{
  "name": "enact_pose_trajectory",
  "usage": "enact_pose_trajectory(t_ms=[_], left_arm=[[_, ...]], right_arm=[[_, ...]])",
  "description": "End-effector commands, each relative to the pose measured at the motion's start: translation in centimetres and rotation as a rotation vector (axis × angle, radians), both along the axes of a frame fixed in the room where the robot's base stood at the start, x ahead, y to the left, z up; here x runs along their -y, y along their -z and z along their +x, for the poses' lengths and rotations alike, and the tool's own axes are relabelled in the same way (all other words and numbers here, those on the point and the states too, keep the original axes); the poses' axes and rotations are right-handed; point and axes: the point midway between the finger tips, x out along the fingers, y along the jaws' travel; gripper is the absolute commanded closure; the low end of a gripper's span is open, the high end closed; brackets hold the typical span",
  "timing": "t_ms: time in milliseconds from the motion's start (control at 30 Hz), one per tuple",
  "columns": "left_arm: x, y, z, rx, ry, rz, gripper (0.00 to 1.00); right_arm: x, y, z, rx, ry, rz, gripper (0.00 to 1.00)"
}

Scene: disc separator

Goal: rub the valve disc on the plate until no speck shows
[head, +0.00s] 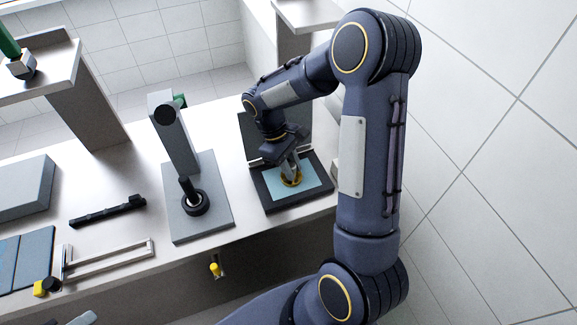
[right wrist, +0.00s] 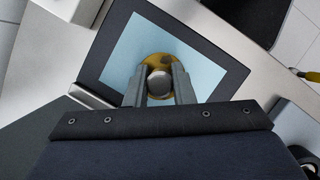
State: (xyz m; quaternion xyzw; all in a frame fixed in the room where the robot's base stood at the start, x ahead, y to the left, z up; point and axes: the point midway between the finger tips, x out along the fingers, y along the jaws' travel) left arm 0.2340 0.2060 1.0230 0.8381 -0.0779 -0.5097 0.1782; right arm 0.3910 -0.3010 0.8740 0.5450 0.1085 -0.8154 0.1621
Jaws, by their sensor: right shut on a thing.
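The valve disc (head: 291,181) is a yellow-gold round piece on the light blue plate (head: 312,179), which lies in a black frame. In the right wrist view the disc (right wrist: 157,60) has a silver round knob in its middle and dark patches toward its right edge. My right gripper (head: 290,171) reaches down from above. Its two fingers (right wrist: 160,74) are shut on the knob from both sides. The disc looks flat against the plate (right wrist: 215,78), though its underside is hidden. My left gripper is not in view.
A grey stand (head: 214,215) with an upright post and a black ring is left of the plate. A black bar (head: 107,211) and a metal frame tool (head: 105,259) lie further left. A dark upright panel (head: 256,127) is behind the plate. A yellow-tipped knob (head: 215,268) sticks out at the counter's front.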

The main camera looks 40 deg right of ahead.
Motion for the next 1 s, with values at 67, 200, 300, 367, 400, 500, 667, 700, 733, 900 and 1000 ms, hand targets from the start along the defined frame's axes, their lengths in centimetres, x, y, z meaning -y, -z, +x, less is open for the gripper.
enact_pose_trajectory(t_ms=[67,200,300,367,400,500,667,700,733,900,1000], left_arm=[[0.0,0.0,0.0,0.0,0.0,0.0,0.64],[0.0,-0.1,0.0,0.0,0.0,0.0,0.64],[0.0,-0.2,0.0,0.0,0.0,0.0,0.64],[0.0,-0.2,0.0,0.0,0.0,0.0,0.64],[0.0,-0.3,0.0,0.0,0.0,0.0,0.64],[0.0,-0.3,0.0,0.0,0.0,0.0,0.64],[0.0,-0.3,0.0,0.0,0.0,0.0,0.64],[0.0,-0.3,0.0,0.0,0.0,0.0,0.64],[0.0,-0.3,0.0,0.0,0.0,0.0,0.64],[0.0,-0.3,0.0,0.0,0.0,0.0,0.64],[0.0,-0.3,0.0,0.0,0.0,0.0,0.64]], right_arm=[[0.1,0.0,0.0,0.0,0.001,0.0,1.0],[1.4,0.0,-0.3,-0.001,0.004,-0.001,1.0],[2.7,0.0,-0.7,0.0,0.004,-0.002,1.0],[3.4,0.1,-0.8,0.0,0.004,-0.002,1.0],[3.9,0.1,-0.9,0.0,0.003,-0.001,1.0],[4.9,0.2,-1.2,0.0,0.004,-0.002,1.0],[5.4,0.2,-1.3,0.0,0.001,0.0,1.0],[5.4,0.2,-1.3,-0.001,0.001,-0.001,1.0],[5.4,0.2,-1.3,-0.001,0.001,-0.001,1.0],[5.3,0.2,-1.3,-0.001,0.0,0.0,1.0],[4.6,0.3,-1.1,0.0,-0.002,0.001,1.0]])
